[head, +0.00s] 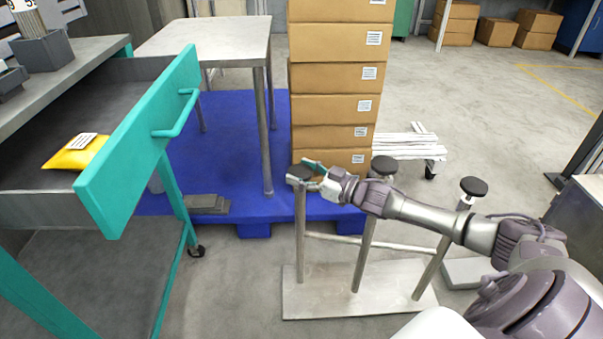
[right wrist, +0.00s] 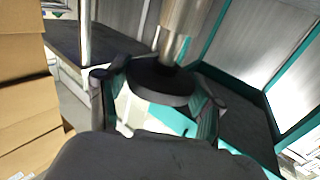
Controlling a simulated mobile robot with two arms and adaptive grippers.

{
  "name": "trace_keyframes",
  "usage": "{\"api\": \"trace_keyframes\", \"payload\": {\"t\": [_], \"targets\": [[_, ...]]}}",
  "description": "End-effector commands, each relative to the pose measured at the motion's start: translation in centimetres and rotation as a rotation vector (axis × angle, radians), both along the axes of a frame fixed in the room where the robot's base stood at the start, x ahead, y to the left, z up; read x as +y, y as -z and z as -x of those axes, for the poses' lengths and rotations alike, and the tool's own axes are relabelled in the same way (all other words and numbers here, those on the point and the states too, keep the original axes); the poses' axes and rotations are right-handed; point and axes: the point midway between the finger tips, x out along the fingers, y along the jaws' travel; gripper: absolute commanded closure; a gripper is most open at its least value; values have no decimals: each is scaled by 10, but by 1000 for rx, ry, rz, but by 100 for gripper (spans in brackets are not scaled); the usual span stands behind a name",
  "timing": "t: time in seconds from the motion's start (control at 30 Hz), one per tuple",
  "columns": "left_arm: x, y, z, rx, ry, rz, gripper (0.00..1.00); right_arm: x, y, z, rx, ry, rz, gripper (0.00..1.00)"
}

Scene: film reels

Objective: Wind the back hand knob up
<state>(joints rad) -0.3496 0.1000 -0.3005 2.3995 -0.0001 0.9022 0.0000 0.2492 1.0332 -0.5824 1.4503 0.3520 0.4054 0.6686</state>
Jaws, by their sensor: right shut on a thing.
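A metal stand (head: 358,285) on the floor has three upright posts, each topped by a round black knob. The left knob (head: 301,173) is at my right gripper (head: 312,177). The middle knob (head: 384,166) and the right knob (head: 474,187) stand free. In the right wrist view the gripped black knob (right wrist: 160,82) sits between my right gripper's two fingers (right wrist: 158,95), with its metal post (right wrist: 184,28) at the top of the picture. The fingers are shut on opposite sides of its rim. My left gripper is not in view.
A stack of cardboard boxes (head: 335,75) stands on a blue pallet (head: 235,135) behind the stand. An open teal-fronted drawer (head: 140,145) at left holds a yellow packet (head: 75,152). A metal table (head: 205,38) is behind it. My right arm passes close over the stand.

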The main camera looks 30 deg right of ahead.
Motion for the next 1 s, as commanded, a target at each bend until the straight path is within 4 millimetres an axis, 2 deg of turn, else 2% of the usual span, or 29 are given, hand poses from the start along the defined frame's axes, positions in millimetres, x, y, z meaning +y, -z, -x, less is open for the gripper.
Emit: {"api": "trace_keyframes", "payload": {"t": [0.03,0.17,0.57,0.77,1.0], "targets": [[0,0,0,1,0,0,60,1,0,0,0,-2,-1,29],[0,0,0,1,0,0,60,1,0,0,0,-1,-1,7],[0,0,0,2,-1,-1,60,-1,1,3,1,1,0,7],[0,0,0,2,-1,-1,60,-12,2,27,5,0,0,7],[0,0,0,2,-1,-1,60,-32,3,68,7,0,1,7]]}}
